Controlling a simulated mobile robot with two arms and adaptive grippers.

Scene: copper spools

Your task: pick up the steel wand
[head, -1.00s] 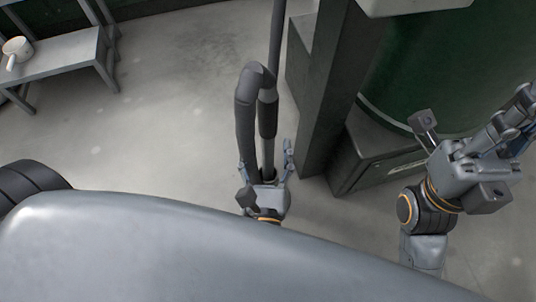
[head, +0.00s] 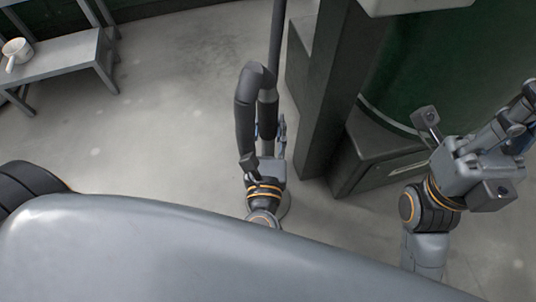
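A long dark grey rod (head: 276,38), which looks like the steel wand, runs down from the top edge in the middle of the head view. A thick bent grey tube (head: 246,108) stands against its left side and meets it near the bend. My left gripper (head: 268,140) is at the lower end of the rod. One finger shows on the right of the rod; the other is hidden by the tube, so I cannot tell if it grips. My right gripper (head: 520,112) is at the right edge, away from the wand, with its fingertips partly cut off.
A dark pillar (head: 335,95) and a box-like base (head: 375,160) stand close on the right, before a large green cylinder (head: 440,65). A grey bench (head: 62,58) with a white pot (head: 16,50) is at the upper left. The floor (head: 170,110) between is clear.

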